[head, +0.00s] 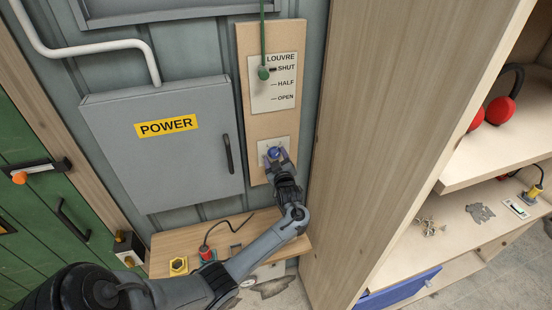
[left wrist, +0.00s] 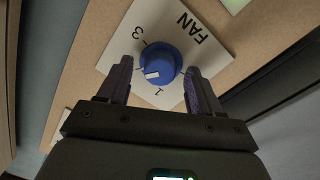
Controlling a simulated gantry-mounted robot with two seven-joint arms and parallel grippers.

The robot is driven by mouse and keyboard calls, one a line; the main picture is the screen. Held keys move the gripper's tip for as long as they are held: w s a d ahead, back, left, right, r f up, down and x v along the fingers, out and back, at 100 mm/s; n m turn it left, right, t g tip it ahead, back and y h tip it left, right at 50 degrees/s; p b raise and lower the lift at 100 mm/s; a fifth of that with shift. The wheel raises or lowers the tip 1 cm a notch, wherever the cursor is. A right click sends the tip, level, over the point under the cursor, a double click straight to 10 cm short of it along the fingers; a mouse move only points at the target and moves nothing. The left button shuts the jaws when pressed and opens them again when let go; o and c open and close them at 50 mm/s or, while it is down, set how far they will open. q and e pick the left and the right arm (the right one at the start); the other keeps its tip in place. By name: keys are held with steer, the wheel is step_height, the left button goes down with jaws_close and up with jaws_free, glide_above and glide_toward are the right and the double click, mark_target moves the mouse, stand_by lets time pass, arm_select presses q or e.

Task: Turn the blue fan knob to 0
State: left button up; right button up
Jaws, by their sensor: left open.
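The blue fan knob (left wrist: 155,56) sits on a white plate (left wrist: 207,62) marked FAN, with a 3 and a 1 legible beside it in the left wrist view. No 0 is legible. In the head view the knob (head: 274,153) is low on the wooden panel. My left gripper (left wrist: 157,78) is open, with one finger on each side of the knob; contact cannot be told. My right gripper is out of view.
The LOUVRE plate (head: 272,84) with a green cord and knob hangs above. A grey POWER box (head: 165,165) is to the left. Below is a small wooden shelf (head: 165,243) with a few items. A tall wooden cabinet side (head: 395,120) stands close on the right.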

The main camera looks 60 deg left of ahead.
arm_select(q)
steer(key=c, duration=1.1)
steer(key=shift+o, duration=0.2)
steer(key=shift+f+n+b, duration=0.2)
steer(key=shift+n+b, duration=0.3)
steer(key=shift+b, duration=0.2)
steer(key=n+b, duration=0.4)
steer(key=b, duration=0.1)
steer(key=n+b, duration=0.4)
steer(key=b, duration=0.2)
steer(key=n+y+b, duration=0.1)
steer(key=n+b, duration=0.3)
steer(key=b, duration=0.2)
steer(key=shift+f, duration=0.4)
steer(key=n+g+b, duration=0.1)
steer(key=n+b, duration=0.6)
steer(key=b, duration=0.1)
steer(key=n+b, duration=0.6)
steer(key=b, duration=0.2)
steer(key=shift+w+d+r+n+g+b, duration=0.1)
steer(key=shift+w+n+g+b, duration=0.1)
steer(key=shift+n+g+b, duration=0.15)
steer(key=shift+r+n+b, duration=0.15)
steer(key=shift+n+b, duration=0.65)
steer(key=shift+n, duration=0.15)
steer(key=shift+n+g+b, duration=0.25)
steer(key=shift+n+b, duration=0.1)
steer(key=shift+n, duration=0.15)
steer(key=shift+r, duration=0.1)
